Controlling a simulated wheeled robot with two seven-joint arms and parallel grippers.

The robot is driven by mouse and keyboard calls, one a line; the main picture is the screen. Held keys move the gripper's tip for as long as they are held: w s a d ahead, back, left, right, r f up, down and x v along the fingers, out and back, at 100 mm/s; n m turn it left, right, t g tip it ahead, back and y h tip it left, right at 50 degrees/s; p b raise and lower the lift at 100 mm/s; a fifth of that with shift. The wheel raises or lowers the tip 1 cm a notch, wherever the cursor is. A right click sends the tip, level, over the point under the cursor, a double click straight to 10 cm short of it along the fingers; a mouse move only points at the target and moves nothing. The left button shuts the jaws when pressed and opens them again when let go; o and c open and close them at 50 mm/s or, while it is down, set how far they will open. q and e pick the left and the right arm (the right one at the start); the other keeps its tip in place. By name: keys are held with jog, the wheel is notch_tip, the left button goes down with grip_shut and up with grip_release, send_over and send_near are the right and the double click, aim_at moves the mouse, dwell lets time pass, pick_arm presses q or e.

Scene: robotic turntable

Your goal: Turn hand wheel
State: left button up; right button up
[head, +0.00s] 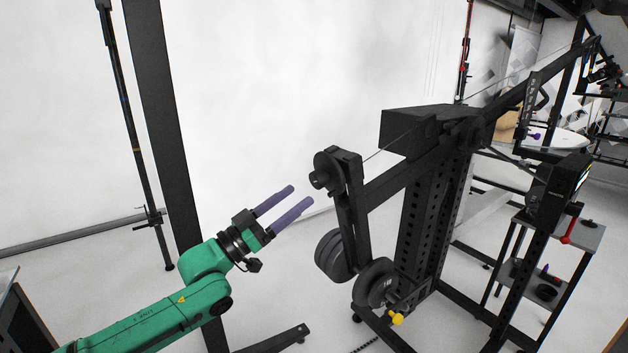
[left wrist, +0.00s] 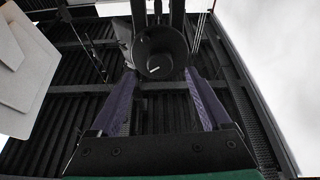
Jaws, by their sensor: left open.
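A black round wheel with a short hub (head: 327,174) sits at the top of an upright on the black rig, in the middle of the head view. In the left wrist view, a dark round part (left wrist: 158,58), which appears to be this wheel, is ahead between the fingertips. My left gripper (head: 300,195) has two purple fingers, open and apart, pointing at the wheel from the lower left. A small gap shows between the fingertips and the wheel in the head view. Nothing is between the fingers. My right gripper is not in view.
The black rig's beam (head: 400,188) and perforated column (head: 424,220) stand right of the wheel. Weight plates (head: 333,257) hang below it. A dark post (head: 165,130) rises behind my left arm. A grey side table (head: 580,236) stands at right. Floor between is open.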

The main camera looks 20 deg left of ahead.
aim_at(314, 184)
pick_arm(q)
jog(key=p+x, duration=0.1)
jog(key=x, duration=0.4)
jog(key=shift+w+d+r, duration=0.25)
jog(key=shift+r, duration=0.05)
jog(key=shift+w+d, duration=0.25)
jog(key=shift+a, duration=0.1)
grip_shut()
